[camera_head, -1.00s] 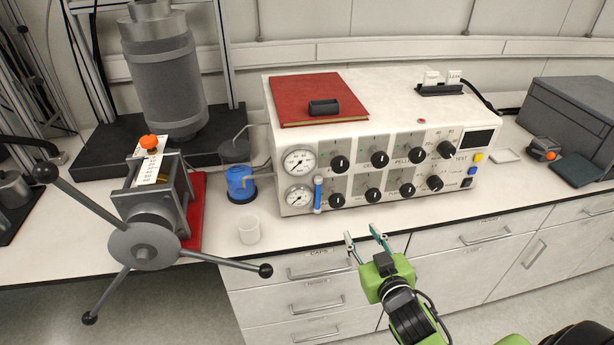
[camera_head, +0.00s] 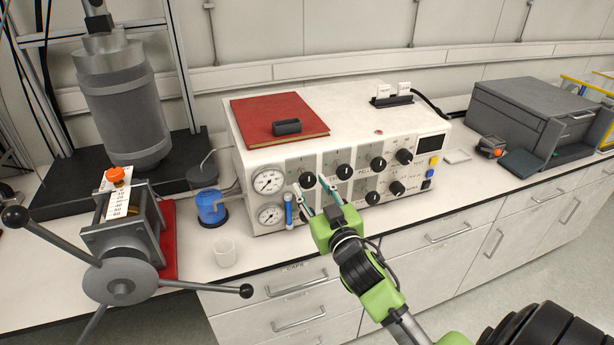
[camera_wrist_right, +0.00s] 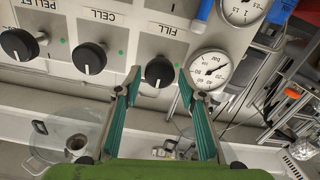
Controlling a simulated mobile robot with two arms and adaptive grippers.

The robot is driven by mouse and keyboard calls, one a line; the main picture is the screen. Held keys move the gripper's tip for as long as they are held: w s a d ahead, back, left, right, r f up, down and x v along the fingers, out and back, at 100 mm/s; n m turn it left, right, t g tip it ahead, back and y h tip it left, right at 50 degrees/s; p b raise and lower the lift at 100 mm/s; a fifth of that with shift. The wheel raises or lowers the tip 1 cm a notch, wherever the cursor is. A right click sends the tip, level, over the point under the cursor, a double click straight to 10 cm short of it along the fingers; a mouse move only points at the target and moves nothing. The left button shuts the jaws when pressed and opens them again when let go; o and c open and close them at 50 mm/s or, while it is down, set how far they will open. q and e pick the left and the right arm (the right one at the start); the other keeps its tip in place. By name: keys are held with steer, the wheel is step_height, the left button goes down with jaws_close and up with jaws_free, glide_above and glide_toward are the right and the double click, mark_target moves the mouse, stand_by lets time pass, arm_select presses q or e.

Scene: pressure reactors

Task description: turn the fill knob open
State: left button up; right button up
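The fill knob (camera_head: 307,180) is a round black knob with a white mark, leftmost in the upper row on the white control box (camera_head: 400,119). In the right wrist view, which shows the panel upside down, the fill knob (camera_wrist_right: 159,72) sits under the word FILL. My right gripper (camera_head: 310,184) is open at the panel front. In the right wrist view its two green fingers (camera_wrist_right: 159,80) stand either side of the knob, with a gap on each side. I cannot tell whether the tips reach past its front face. My left gripper is not in view.
The cell knob (camera_wrist_right: 89,58) is close beside one finger, and a pressure gauge (camera_wrist_right: 210,70) beside the other. A blue-capped tube (camera_head: 288,208) is on the panel below. A red book (camera_head: 279,118) lies on the box. A clear cup (camera_head: 225,252) and a spoked handwheel (camera_head: 120,282) are left.

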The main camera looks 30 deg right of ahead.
mark_target(309, 183)
steer(key=x, duration=0.3)
steer(key=shift+w, duration=0.1)
steer(key=shift+w+d, duration=0.1)
steer(key=shift+w, duration=0.1)
steer(key=c, duration=0.8)
steer(key=shift+p, duration=0.3)
